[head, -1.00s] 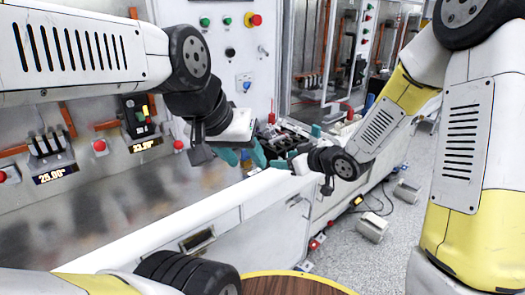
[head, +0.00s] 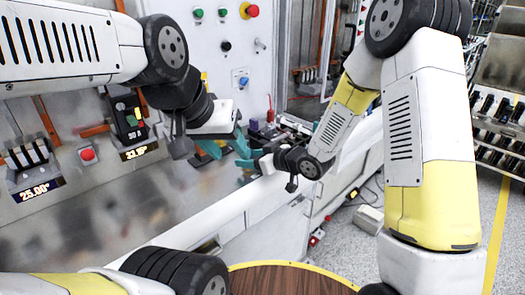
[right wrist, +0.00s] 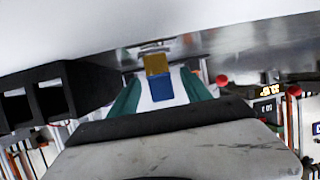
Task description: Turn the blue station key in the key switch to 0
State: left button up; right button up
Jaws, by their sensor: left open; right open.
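The key switch (head: 240,79) is a small pale plate with a blue part on the upright panel, below the red stop button. Its setting is too small to read. My left gripper (head: 224,149) is open, with teal fingers, below the key switch and apart from it. My right gripper (head: 246,168) is open close beside it, low over the bench edge. In the right wrist view its teal fingers stand apart, with a blue piece (right wrist: 160,89) and a yellow-brown piece (right wrist: 156,65) seen between them. I cannot tell whether these are a key or whether the fingers touch them.
The panel also carries a red stop button (head: 249,11), a black knob (head: 226,46) and a toggle (head: 260,44). Breakers with lit displays (head: 139,149) stand at left. Small coloured items (head: 270,114) crowd the bench behind the right gripper. The metal bench top (head: 110,220) at left is clear.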

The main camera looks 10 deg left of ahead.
jog(key=shift+x, duration=2.25)
grip_shut()
jog(key=shift+s+n+g+y, duration=0.15)
jog(key=shift+n+g+y, duration=0.35)
jog(key=shift+n+g, duration=0.3)
jog(key=shift+s+r+n, duration=0.1)
jog(key=shift+s+n, duration=0.05)
jog(key=shift+n, duration=0.15)
jog(key=shift+g, duration=0.4)
